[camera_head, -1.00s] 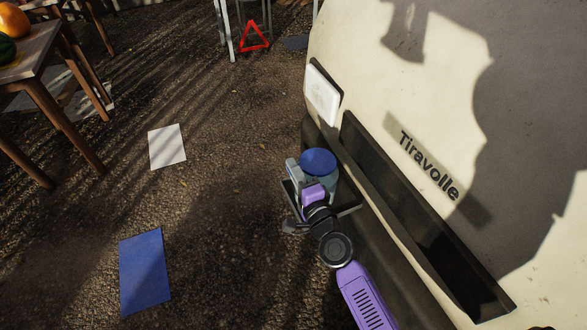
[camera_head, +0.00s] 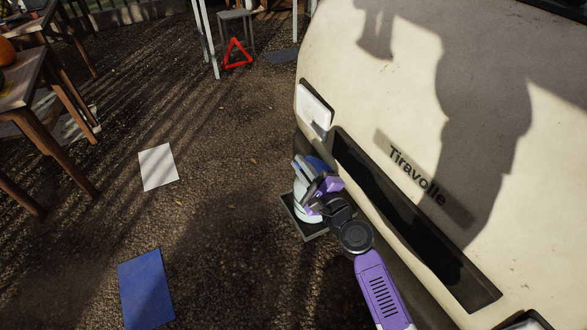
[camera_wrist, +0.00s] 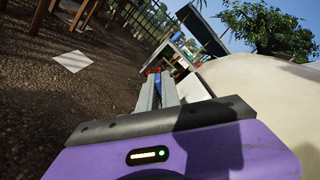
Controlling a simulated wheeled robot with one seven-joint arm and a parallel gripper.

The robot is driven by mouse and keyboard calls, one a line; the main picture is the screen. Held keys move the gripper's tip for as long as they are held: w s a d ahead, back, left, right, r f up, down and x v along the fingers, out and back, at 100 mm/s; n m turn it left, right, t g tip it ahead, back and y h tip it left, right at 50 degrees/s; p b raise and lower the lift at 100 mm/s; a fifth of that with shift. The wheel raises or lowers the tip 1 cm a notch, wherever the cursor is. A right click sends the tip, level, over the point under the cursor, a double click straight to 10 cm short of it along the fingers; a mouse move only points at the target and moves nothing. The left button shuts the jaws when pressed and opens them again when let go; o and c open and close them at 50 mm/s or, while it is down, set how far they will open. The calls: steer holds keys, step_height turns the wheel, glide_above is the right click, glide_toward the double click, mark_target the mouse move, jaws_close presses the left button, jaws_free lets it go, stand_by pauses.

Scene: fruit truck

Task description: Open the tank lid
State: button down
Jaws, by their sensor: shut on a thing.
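The tank (camera_head: 304,214) is a small pale grey-blue container on a dark shelf (camera_head: 315,236) at the truck's rear. Its blue lid (camera_head: 317,163) shows partly behind my gripper, above the tank's body. It looks tilted, but the gripper hides where it meets the tank. My gripper (camera_head: 311,176), with grey fingers and a purple body, is shut on the lid. In the wrist view, the fingers (camera_wrist: 157,92) are close together with a strip of blue between them.
The cream truck body (camera_head: 480,130) with its dark bumper recess (camera_head: 400,215) stands close on the right. A white sheet (camera_head: 158,167) and a blue sheet (camera_head: 146,288) lie on the ground at left. A wooden table (camera_head: 25,95) and red triangle (camera_head: 237,54) are farther off.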

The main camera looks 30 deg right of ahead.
mark_target(321, 167)
steer(key=d+r+m+p, duration=0.1)
steer(key=d+m, duration=0.1)
steer(key=d+r+m+p, duration=0.4)
steer(key=m, duration=0.1)
steer(key=shift+d, duration=0.15)
steer(key=shift+d+r+m+p, duration=0.15)
steer(key=shift+d+m+p, duration=0.9)
steer(key=shift+d+m, duration=0.4)
steer(key=c, duration=1.6)
jaws_free()
steer(key=shift+o, duration=0.2)
steer(key=shift+s, duration=0.15)
steer(key=s, duration=0.7)
steer(key=shift+s, duration=0.3)
